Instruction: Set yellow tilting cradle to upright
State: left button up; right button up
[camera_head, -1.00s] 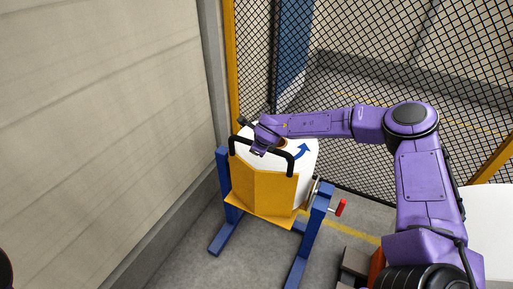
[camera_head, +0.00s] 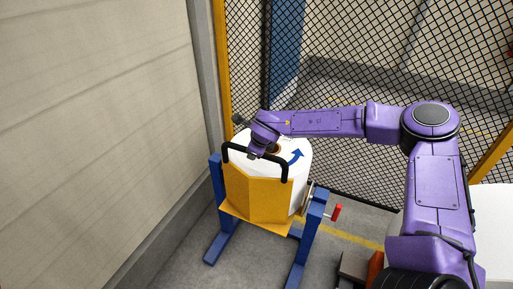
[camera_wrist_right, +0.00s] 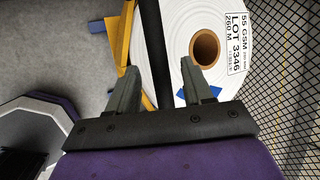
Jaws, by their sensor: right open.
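The yellow tilting cradle (camera_head: 256,196) hangs in a blue stand and carries a white roll (camera_head: 297,176) with a brown core. The roll's end face and a blue arrow point upward in the head view; I cannot tell the exact tilt. A black bar handle (camera_head: 284,168) stands along the cradle's upper edge. My right gripper (camera_head: 252,156) is at this bar. In the right wrist view the bar (camera_wrist_right: 153,45) runs between the two open fingers (camera_wrist_right: 160,75), with gaps on both sides. Contact is not visible. My left gripper is out of view.
The blue stand (camera_head: 309,235) has a red crank handle (camera_head: 336,212) on its right side. A pale wall (camera_head: 100,130) is close on the left, and a black mesh fence (camera_head: 390,70) with a yellow post stands behind. Grey floor is open in front of the stand.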

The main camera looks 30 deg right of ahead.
jog(key=v, duration=0.4)
jog(key=shift+s+r, duration=0.15)
jog(key=shift+r, duration=0.1)
jog(key=s+a+f+n+h, duration=0.1)
jog(key=s+a+f+n, duration=0.2)
jog(key=s+f+n, duration=0.6)
jog(key=s+a+f+n+h, duration=0.1)
jog(key=s+a+f+n, duration=0.4)
jog(key=f, duration=0.7)
jog(key=s+d+f+n+g, duration=0.1)
jog(key=s+f+n, duration=0.1)
jog(key=s, duration=0.5)
jog(key=s+d+f+n+g, duration=0.1)
jog(key=s+d+f+n, duration=0.1)
jog(key=s, duration=0.6)
jog(key=s+d+f+n+g+b, duration=0.1)
jog(key=s+f+n, duration=0.2)
jog(key=s+f, duration=0.2)
jog(key=s, duration=0.3)
jog(key=shift+d+f+n, duration=0.3)
jog(key=shift+d, duration=0.1)
